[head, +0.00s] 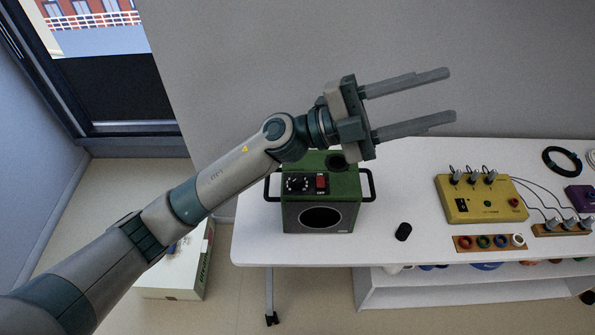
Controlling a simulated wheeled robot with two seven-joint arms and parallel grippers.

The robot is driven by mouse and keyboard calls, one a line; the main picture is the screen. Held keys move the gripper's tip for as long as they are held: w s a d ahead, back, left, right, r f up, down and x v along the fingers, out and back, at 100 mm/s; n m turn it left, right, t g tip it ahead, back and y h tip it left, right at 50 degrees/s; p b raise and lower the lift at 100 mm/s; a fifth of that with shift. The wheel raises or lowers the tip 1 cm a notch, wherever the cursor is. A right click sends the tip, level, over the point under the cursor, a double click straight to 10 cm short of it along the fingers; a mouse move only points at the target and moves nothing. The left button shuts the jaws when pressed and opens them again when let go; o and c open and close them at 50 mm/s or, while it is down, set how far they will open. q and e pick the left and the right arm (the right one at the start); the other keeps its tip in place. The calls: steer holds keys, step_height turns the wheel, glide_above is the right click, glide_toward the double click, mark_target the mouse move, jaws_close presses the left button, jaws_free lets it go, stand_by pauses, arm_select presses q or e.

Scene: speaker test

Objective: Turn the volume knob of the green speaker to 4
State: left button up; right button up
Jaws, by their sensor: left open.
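The green speaker (343,218) stands upright at the left end of the white table, with a handle on each side and a round opening in its front. A black panel on its top carries the volume knob (293,184), which is small and dark with white marks around it, and a red switch. The knob's setting is too small to read. My left gripper (452,95) is open and empty, above and behind the speaker to the right, its fingers pointing right. My left forearm passes over the speaker's back left corner. My right gripper is not in view.
A wall stands behind. A white box is on the floor at left.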

arm_select(q)
steer(key=s+d+f+m+g+y, duration=0.2)
steer(key=s+f+m+g+y, duration=0.1)
steer(key=s+m+g+y, duration=0.15)
steer(key=w+a+f+m+y, duration=0.2)
steer(key=a+f+m+y, duration=0.2)
steer(key=f+y, duration=0.5)
steer(key=w+a+n+t+y, duration=0.2)
steer(key=w+a+t+y, duration=0.4)
steer(key=w+a+y, duration=0.3)
steer(key=w+a, duration=0.4)
steer(key=a, duration=0.4)
steer(key=shift+w+a+f, duration=0.15)
steer(key=shift+a+f, duration=0.05)
steer(key=shift+f+n, duration=0.15)
steer(key=shift+n, duration=0.1)
